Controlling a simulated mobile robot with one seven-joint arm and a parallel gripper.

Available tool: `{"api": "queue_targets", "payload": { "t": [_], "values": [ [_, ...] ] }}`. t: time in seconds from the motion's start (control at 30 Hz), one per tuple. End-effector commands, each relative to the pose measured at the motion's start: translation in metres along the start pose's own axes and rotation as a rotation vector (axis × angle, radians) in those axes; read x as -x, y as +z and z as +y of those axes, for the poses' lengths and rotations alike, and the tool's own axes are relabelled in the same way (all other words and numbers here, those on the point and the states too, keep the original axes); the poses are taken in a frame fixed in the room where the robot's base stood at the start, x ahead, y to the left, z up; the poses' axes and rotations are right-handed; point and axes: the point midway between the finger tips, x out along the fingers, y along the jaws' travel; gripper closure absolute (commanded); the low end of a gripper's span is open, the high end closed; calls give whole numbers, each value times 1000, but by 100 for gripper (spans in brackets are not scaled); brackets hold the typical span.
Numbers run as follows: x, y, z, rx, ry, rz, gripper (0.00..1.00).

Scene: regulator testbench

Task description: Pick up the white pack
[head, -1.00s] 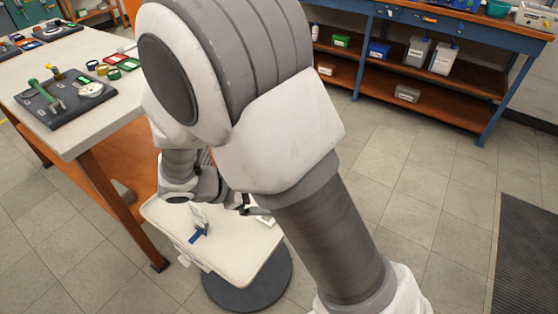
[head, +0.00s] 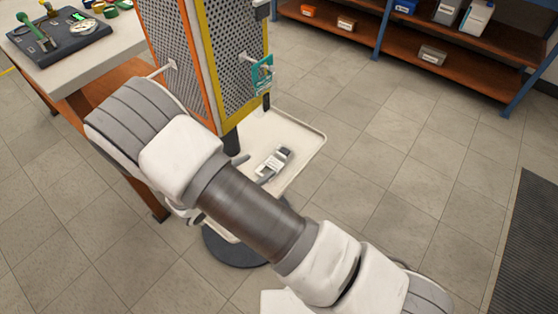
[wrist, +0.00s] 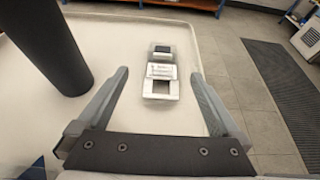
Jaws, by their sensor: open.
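The white pack (head: 272,164) lies on a pale tray (head: 312,142) on a round-based stand. It is a small white item with a dark end and markings. In the wrist view the white pack (wrist: 160,70) has a dark square near me and a greyer part with a dark face beyond; I cannot tell if these are one piece. My gripper (wrist: 159,75) is open, its two fingers apart on either side of the pack in the picture. In the head view my gripper (head: 254,168) is just left of the pack, partly hidden by my arm. No contact shows.
A pegboard tower (head: 232,60) with a teal tag (head: 262,74) stands right behind the tray; a dark post (wrist: 48,45) rises left in the wrist view. A workbench (head: 95,62) is at left, shelves (head: 400,55) at the back.

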Motion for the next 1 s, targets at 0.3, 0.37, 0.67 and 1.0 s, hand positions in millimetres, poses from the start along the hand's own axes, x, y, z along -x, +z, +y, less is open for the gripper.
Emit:
{"api": "queue_targets", "payload": {
  "t": [0.3,0.37,0.67,1.0],
  "values": [
    [-56,-1,-1,-2,-2,0,0],
    [-59,-1,-1,-2,-2,0,0],
    [-84,-9,-5,-2,-4,0,0],
    [-112,-8,-6,-3,-1,1,0]
  ]
}}
